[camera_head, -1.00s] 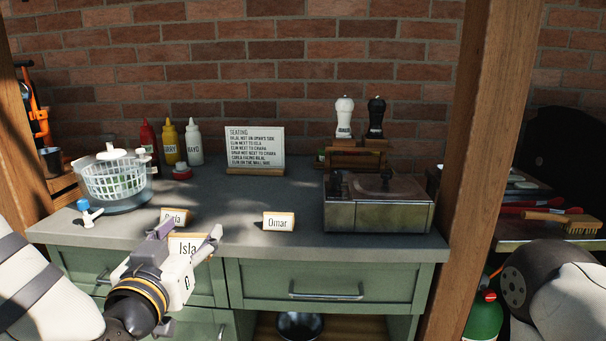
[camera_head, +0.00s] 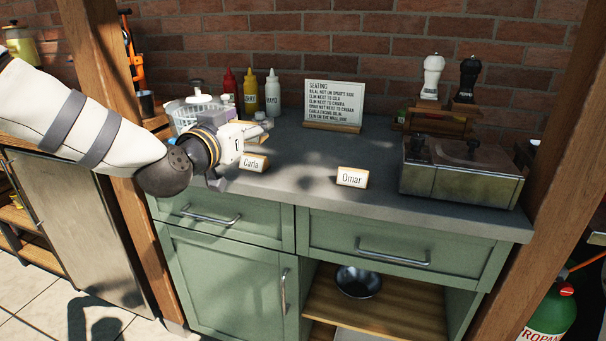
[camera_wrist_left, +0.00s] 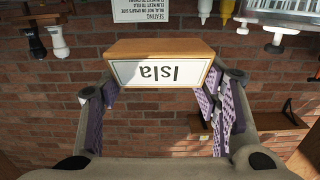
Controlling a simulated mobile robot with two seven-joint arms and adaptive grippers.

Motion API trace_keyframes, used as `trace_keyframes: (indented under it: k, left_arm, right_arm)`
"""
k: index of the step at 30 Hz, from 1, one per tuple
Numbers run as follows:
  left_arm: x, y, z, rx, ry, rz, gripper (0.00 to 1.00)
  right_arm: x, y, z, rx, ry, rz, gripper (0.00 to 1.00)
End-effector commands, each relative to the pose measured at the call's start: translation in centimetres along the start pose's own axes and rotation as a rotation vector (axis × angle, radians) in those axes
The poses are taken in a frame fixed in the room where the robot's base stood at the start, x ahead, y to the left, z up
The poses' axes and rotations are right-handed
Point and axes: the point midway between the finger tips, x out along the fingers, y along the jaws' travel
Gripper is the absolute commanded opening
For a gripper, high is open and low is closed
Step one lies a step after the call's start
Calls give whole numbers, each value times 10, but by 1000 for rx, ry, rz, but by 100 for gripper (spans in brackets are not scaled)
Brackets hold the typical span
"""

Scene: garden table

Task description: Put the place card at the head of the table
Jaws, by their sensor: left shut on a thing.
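My left gripper (camera_head: 257,131) is over the left part of the grey counter (camera_head: 305,195). In the left wrist view my left gripper (camera_wrist_left: 163,112) is shut on the wood-backed place card reading "Isla" (camera_wrist_left: 160,73), upside down in that picture. A "Carla" card (camera_head: 253,163) stands on the counter just below the gripper. An "Omar" card (camera_head: 352,177) stands further right near the front edge. A white seating board (camera_head: 333,105) stands at the back with lines of names. My right gripper is out of view.
A white basket (camera_head: 190,113) and several sauce bottles (camera_head: 250,92) stand at the back left. A metal box (camera_head: 460,172) and pepper mills (camera_head: 432,77) are at the right. Wooden posts (camera_head: 110,150) flank the counter. The counter's middle is clear.

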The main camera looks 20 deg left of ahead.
Motion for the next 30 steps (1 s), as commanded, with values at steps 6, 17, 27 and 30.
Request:
trace_keyframes:
  k: [6,17,27,30]
  left_arm:
    - [2,2,2,1,-2,0,33]
    - [94,50,68,-1,-24,0,33]
    - [126,69,99,-1,-7,0,33]
    - [128,70,115,1,-8,0,33]
  right_arm:
    - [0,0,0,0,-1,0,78]
    - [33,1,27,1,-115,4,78]
    - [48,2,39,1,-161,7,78]
    - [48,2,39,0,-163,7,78]
